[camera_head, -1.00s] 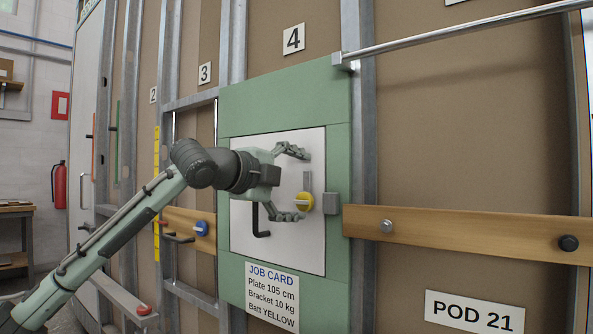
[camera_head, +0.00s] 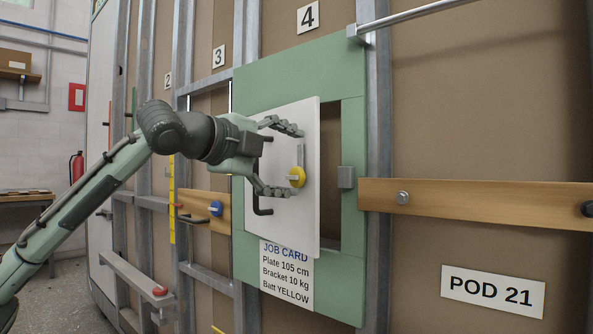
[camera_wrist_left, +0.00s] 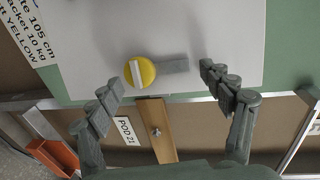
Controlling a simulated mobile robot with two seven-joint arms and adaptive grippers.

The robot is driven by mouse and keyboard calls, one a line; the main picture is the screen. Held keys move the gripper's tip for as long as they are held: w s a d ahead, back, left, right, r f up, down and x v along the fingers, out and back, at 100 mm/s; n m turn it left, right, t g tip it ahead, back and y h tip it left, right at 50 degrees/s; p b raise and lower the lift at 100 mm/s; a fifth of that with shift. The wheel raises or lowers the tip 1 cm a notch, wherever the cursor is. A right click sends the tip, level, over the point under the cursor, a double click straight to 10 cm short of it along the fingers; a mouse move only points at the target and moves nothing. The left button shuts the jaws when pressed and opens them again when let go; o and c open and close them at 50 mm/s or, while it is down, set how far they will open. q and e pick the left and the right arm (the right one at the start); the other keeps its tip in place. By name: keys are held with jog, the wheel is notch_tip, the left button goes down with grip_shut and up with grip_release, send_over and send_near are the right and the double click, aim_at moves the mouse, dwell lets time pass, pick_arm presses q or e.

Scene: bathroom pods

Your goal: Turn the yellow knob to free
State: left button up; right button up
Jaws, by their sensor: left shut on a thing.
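The yellow knob (camera_head: 297,177) has a pale bar across it and sits on a light grey panel (camera_head: 290,225), below a grey strip. In the left wrist view the knob (camera_wrist_left: 140,72) is left of centre, near the left finger. My right gripper is out of view.
A black handle (camera_head: 263,212) is on the panel, partly behind my gripper. A grey latch block (camera_head: 346,177) is on the frame. A wooden rail (camera_head: 470,202) and a metal bar (camera_head: 420,14) run to the right. The job card (camera_head: 286,275) hangs below.

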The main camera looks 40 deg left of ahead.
aim_at(307, 153)
pick_arm(q)
jog(key=shift+s+d+r+t, duration=0.1)
jog(key=shift+s+r+t, duration=0.3)
jog(key=shift+s+r, duration=0.6)
jog(key=shift+c, duration=0.2)
jog(key=shift+s+d+r, duration=0.2)
jog(key=shift+d+r, duration=0.1)
jog(key=shift+d, duration=0.1)
jog(key=shift+w+a+f, duration=0.2)
jog(key=shift+f, duration=0.15)
